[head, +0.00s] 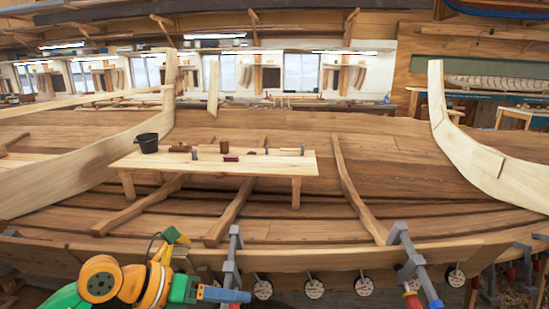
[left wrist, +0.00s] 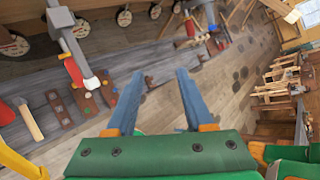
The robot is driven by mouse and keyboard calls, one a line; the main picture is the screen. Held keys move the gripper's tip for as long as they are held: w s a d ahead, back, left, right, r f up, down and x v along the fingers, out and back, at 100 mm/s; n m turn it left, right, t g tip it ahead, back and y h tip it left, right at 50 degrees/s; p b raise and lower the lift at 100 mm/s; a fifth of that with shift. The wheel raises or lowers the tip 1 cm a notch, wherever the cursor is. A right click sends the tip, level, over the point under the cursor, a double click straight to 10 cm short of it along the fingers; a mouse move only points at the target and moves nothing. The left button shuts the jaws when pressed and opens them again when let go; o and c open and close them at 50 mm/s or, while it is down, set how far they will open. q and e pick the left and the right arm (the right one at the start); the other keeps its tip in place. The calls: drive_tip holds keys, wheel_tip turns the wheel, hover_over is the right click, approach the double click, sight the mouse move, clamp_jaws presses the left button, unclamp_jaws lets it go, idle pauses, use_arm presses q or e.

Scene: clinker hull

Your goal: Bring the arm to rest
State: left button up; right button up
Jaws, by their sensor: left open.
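My left arm, green and orange, comes in at the lower left of the head view. Its left gripper (head: 224,295) has blue fingers and points right, near the bottom edge in front of the hull. In the left wrist view the same gripper (left wrist: 160,73) shows two blue fingers spread apart with nothing between them. Below and beyond them are a grey plank and the floor. The gripper appears apart from the hull's top plank (head: 330,257). My right gripper does not show.
Grey clamps (head: 230,265) (head: 408,262) grip the hull edge, one close to my left gripper. Round dials (head: 314,288) hang below. In the wrist view, tools and small blocks (left wrist: 88,90) lie on the grey plank (left wrist: 160,105).

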use_arm(q)
drive_tip(key=s+d+r+n+t+h, duration=0.2)
drive_tip(key=d+r+n+h, duration=0.1)
drive_tip(key=d+r+h, duration=0.45)
wheel_tip(320, 180, up, 4)
drive_tip(key=w+a+n+t, duration=0.2)
drive_tip(key=n+t, duration=0.5)
drive_tip(key=n, duration=0.1)
drive_tip(key=a+f+n+t+y, duration=0.2)
drive_tip(key=a+f+n+y, duration=1.4)
drive_tip(key=n, duration=0.7)
drive_tip(key=s+d+f+n+g+y, duration=0.1)
drive_tip(key=s+d+f+n+g, duration=0.2)
drive_tip(key=s+f+g, duration=1.3)
drive_tip(key=s+f+t, duration=0.1)
drive_tip(key=s+f, duration=0.3)
drive_tip(key=f, duration=0.6)
drive_tip(key=s+f+t, duration=0.1)
drive_tip(key=s+f, duration=0.3)
drive_tip(key=f, duration=0.5)
drive_tip(key=s+a+f, duration=0.2)
drive_tip(key=s+f, duration=0.7)
drive_tip(key=s, duration=0.2)
drive_tip(key=shift+s+a+f+g, duration=0.15)
drive_tip(key=shift+a+f+g, duration=0.2)
drive_tip(key=shift+f+g, duration=0.05)
